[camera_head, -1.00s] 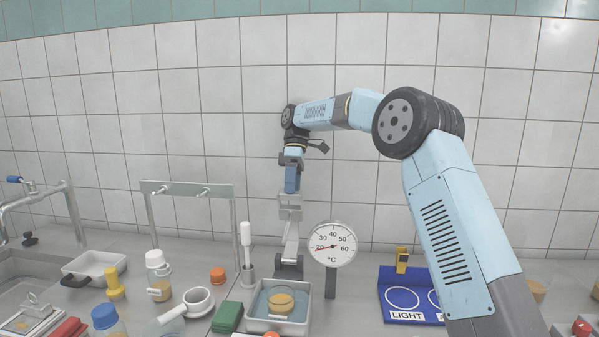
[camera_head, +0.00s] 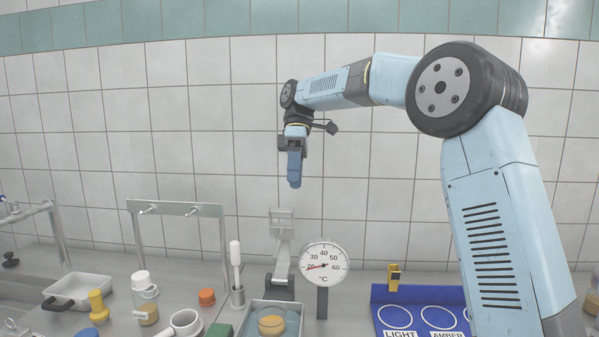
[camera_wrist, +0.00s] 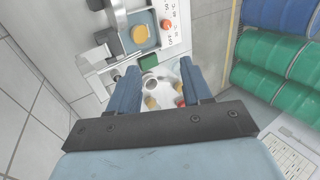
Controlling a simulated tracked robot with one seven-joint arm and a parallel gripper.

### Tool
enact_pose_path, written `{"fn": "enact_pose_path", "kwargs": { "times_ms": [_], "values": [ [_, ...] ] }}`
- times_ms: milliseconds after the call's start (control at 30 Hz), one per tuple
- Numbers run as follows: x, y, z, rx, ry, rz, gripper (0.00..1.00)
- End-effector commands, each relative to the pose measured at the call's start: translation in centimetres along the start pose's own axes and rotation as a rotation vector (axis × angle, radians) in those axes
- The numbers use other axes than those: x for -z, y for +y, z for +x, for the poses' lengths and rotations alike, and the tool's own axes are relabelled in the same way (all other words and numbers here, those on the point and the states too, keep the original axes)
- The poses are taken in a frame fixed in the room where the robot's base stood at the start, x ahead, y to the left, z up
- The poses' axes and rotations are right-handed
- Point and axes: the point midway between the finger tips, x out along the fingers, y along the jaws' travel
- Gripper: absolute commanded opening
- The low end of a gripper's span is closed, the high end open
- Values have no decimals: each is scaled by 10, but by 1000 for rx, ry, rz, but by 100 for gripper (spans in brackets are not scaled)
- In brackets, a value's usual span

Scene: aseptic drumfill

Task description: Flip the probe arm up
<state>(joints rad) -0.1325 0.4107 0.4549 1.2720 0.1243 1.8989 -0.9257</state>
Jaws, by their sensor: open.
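The probe arm (camera_head: 283,245) is a grey metal lever with a flat plate at its top. In the head view it stands raised, roughly upright, on a dark base behind a shallow tray (camera_head: 253,308). The tray holds liquid and a round amber piece (camera_head: 271,325). My gripper (camera_head: 294,183) hangs above the probe arm's top, pointing down, with a visible gap between them. In the wrist view my gripper (camera_wrist: 161,85) has its two blue fingers spread and nothing between them. A grey metal part, seemingly the probe arm (camera_wrist: 112,22), shows at the upper left there.
A round dial thermometer (camera_head: 324,268) stands right of the probe arm. A blue board (camera_head: 376,296) with circles is further right. A metal rack (camera_head: 178,209), bottles and cups crowd the left counter. Green drums (camera_wrist: 268,90) show in the wrist view.

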Motion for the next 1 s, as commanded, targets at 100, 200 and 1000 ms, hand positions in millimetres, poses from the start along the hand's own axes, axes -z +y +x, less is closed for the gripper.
{"fn": "enact_pose_path", "kwargs": {
  "times_ms": [100, 200, 1000],
  "values": [
    [-7, -15, 0, -1, 0, 2, 49],
    [-11, -25, 0, -1, 1, 1, 49],
    [-30, -48, 6, -68, 10, 101, 49]
  ]
}}
